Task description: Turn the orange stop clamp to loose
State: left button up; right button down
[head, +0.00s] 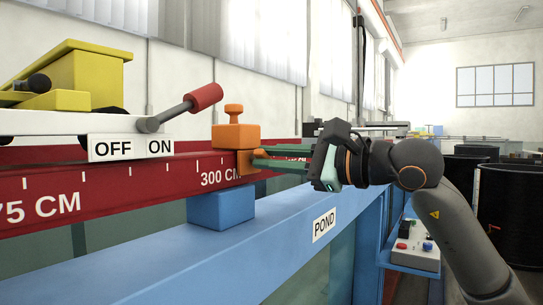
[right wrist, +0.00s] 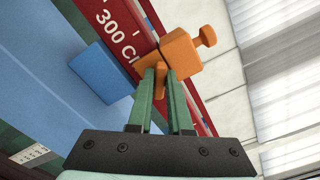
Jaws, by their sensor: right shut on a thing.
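The orange stop clamp (head: 236,136) sits on the red rail (head: 120,182) just above the 300 CM mark. It has a knob on top and a small orange lever (right wrist: 160,84) at its side. My right gripper (head: 262,158) reaches in from the right, its green fingers shut on that lever. In the right wrist view the clamp body (right wrist: 181,57) is beyond the fingertips (right wrist: 162,76), and the lever lies between them. The fingers partly hide the lever, and no loose or tight marking is readable. My left gripper is not in view.
A blue block (head: 221,208) is under the rail below the clamp. A white carriage with an OFF/ON plate (head: 130,147) and red-handled lever (head: 205,97) stands at left. A control box (head: 412,246) and black barrels (head: 505,215) are at right.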

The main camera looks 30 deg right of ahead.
dwell(0.5)
jog(key=c, duration=0.8)
grip_release()
jog(key=shift+c, duration=0.2)
pick_arm(q)
jog(key=b, duration=0.1)
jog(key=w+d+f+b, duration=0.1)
jog(key=b, duration=0.1)
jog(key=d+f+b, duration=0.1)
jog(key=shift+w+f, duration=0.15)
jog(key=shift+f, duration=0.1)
pick_arm(e)
jog(key=v, duration=1.2)
jog(key=shift+s, duration=0.25)
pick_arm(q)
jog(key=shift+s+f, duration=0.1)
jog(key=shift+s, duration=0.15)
pick_arm(e)
jog(key=shift+d+f, duration=0.1)
jog(key=shift+d, duration=0.1)
